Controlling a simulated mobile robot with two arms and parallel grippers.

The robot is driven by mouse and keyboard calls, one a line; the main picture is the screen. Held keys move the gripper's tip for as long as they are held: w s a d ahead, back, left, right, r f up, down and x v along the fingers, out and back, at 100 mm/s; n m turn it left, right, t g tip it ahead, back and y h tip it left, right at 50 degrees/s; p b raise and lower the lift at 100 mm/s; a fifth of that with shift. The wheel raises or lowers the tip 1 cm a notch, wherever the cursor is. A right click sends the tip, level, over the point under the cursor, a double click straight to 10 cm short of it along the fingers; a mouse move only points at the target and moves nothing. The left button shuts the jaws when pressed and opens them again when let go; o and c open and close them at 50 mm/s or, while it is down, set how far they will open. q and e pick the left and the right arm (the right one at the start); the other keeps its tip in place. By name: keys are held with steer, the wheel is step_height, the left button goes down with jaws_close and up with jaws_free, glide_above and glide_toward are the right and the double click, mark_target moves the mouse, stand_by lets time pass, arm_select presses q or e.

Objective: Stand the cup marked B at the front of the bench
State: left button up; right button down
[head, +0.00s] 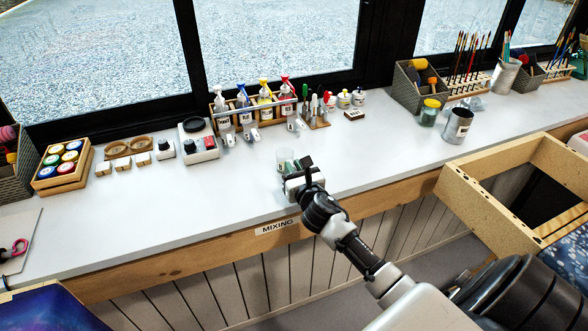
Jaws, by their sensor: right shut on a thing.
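My right gripper (303,172) reaches in from the lower right and is over the front part of the bench (220,205), above the MIXING label. It is shut on a small clear cup (284,158), which shows just beyond the gripper and looks upright. The gripper hides part of the cup, and no letter on it can be read. I cannot tell whether its base touches the bench. My left gripper is not in view.
Behind stand a bottle rack (258,114) and a black-and-white device (198,142). Paint pots sit in a wooden box (62,170) at left. A metal can (457,127) and a green jar (429,112) stand at right. The front strip of the bench is clear.

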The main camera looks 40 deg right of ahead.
steer(key=shift+f, duration=0.2)
steer(key=c, duration=1.1)
jaws_free()
steer(key=shift+r, duration=0.1)
steer(key=shift+r, duration=0.2)
steer(key=shift+s+a+f, duration=0.1)
steer(key=shift+s+f, duration=0.05)
steer(key=shift+s, duration=0.2)
steer(key=v, duration=1.1)
steer(key=shift+b, duration=0.3)
steer(key=shift+s+a, duration=0.1)
steer(key=shift+s, duration=0.05)
